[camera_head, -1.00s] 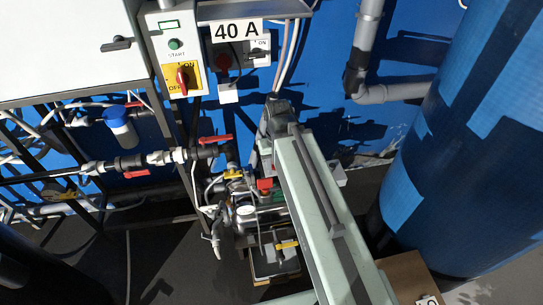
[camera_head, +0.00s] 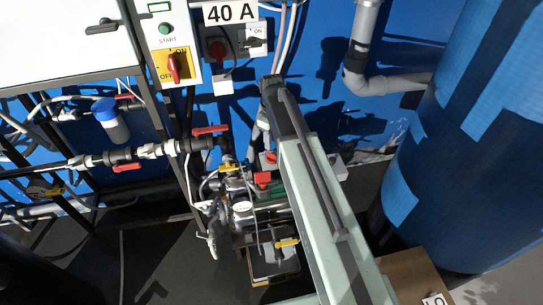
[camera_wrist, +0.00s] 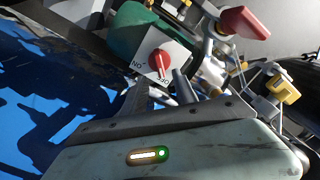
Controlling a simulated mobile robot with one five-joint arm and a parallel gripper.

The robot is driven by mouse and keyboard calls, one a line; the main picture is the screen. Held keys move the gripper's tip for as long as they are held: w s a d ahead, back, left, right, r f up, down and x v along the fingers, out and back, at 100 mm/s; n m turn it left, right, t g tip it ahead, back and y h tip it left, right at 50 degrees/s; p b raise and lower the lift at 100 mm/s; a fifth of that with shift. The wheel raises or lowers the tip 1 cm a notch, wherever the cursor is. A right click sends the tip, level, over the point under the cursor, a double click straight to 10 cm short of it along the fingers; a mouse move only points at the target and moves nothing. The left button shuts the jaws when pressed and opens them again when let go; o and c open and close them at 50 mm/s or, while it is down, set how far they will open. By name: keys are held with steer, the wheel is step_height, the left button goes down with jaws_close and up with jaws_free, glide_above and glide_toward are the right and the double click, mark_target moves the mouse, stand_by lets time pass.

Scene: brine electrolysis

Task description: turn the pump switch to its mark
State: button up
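In the head view a red knob (camera_head: 270,157) on a small grey box, just left of my arm, appears to be the same switch. My gripper (camera_wrist: 166,90) shows only as dark and grey tips just below the knob in the wrist view, with no clear contact. My arm hides it in the head view, and its opening is unclear.
A red valve handle (camera_wrist: 245,22) and a yellow-handled fitting (camera_wrist: 282,88) lie right of the switch in the wrist view. A panel with a separate red ON/OFF switch (camera_head: 173,67) hangs at upper left. A large blue tank (camera_head: 465,140) stands at right.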

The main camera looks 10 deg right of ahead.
mark_target(272, 153)
step_height(272, 153, down, 8)
steer(key=b, duration=0.7)
steer(key=shift+r, duration=0.1)
steer(key=shift+r, duration=0.1)
jaws_close()
